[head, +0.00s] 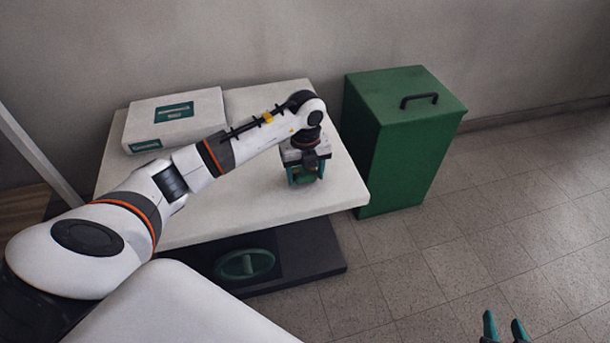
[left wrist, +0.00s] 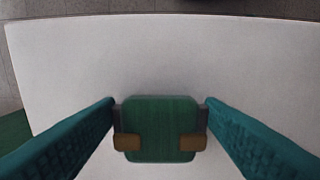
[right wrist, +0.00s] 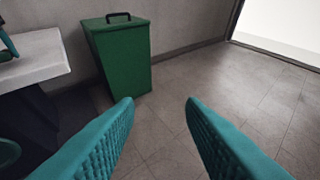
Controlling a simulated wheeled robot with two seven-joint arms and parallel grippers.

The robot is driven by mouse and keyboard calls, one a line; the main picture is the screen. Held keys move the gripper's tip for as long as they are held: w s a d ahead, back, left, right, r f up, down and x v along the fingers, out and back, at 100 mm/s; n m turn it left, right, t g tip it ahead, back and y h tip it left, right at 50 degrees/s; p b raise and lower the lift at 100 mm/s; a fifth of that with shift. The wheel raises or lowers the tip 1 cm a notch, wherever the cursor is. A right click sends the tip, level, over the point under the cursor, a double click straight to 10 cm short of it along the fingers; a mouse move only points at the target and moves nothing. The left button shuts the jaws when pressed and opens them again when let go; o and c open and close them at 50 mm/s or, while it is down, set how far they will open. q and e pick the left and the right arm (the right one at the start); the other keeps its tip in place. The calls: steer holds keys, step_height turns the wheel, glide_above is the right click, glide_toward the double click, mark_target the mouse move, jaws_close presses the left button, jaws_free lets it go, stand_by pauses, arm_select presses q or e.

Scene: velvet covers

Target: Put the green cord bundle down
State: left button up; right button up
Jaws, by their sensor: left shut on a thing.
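The green cord bundle (left wrist: 160,128) is between the teal fingers of my left gripper (left wrist: 160,140), which is shut on it. In the left wrist view it looks like a green block with a brown patch at each side, over the white tabletop (left wrist: 160,55). In the head view my left gripper (head: 306,178) points down near the table's right side, with a little of the bundle (head: 305,177) showing between the fingers. I cannot tell whether the bundle touches the table. My right gripper (right wrist: 160,100) is open and empty, away from the table; its fingertips also show in the head view (head: 504,328).
A white box (head: 175,117) with green labels lies at the table's back left. A green bin (head: 405,135) with a black handle on its lid stands right of the table. A dark base with a green oval part (head: 245,265) is under the table. The tabletop's front is clear.

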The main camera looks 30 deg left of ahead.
arm_select(q)
steer(key=shift+f, duration=0.3)
arm_select(e)
steer(key=shift+w+a+r+t, duration=0.1)
steer(key=shift+w+r+t, duration=0.1)
steer(key=shift+r+t, duration=0.15)
arm_select(q)
steer(key=shift+f, duration=0.55)
arm_select(e)
steer(key=shift+w+a+r+t+y, duration=0.25)
steer(key=shift+w+r+y, duration=0.1)
steer(key=shift+r, duration=0.15)
arm_select(q)
steer(key=o, duration=1)
arm_select(e)
steer(key=shift+w+r, duration=0.1)
steer(key=shift+r, duration=0.05)
